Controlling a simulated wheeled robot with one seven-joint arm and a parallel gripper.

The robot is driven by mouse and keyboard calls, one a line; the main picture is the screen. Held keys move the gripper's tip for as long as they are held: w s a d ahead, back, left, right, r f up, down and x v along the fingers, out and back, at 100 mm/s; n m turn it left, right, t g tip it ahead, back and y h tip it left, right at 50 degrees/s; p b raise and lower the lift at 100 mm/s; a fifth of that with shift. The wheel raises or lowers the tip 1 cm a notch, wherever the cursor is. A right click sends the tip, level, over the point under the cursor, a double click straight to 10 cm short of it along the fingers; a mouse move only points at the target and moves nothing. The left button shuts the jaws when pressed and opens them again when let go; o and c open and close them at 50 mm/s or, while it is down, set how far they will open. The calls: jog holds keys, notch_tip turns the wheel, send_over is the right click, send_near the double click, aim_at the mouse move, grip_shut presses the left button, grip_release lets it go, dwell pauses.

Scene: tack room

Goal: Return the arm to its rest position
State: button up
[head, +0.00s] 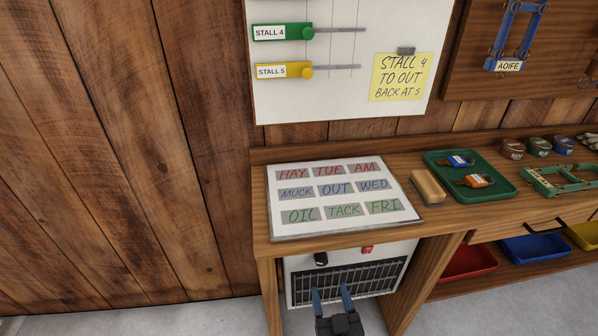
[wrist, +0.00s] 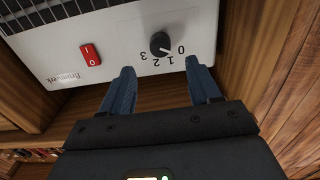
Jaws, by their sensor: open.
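My gripper (head: 332,300) is at the bottom middle of the head view, in front of the white heater under the bench. Its two blue fingers are apart with nothing between them. In the wrist view my gripper (wrist: 160,88) points toward the heater's panel (wrist: 125,45), which appears upside down. The panel has a black dial (wrist: 161,43) marked 0 to 3 and a red rocker switch (wrist: 91,55). The dial (head: 321,259) and switch (head: 367,248) also show in the head view, above the heater's dark grille (head: 362,279). I see no contact between the fingers and the heater.
The wooden bench (head: 440,223) overhangs the heater, with a wooden leg panel (head: 418,285) to its right. On top are a word-card board (head: 399,213), a brush (head: 428,187) and a green tray (head: 505,194). Coloured bins (head: 534,248) sit on a low shelf. Floor at left is clear.

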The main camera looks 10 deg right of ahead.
jog(key=s+d+r+p, duration=0.1)
jog(key=s+d+r, duration=0.15)
jog(key=s, duration=0.55)
jog(key=s+d+r+g+p, duration=0.15)
jog(key=s+r, duration=0.25)
jog(key=s, duration=0.4)
jog(key=s+d+r+p, duration=0.1)
jog(key=s+d+r, duration=0.15)
jog(key=s, duration=0.45)
jog(key=s+d+r+g+p, duration=0.1)
jog(key=s+r, duration=0.6)
jog(key=r, duration=0.4)
jog(key=s+d+r+p, duration=0.1)
jog(key=s+r+p, duration=0.1)
jog(key=s+r, duration=0.6)
notch_tip(320, 180, up, 5)
jog(key=shift+s+f+g, duration=0.2)
jog(key=shift+g, duration=0.15)
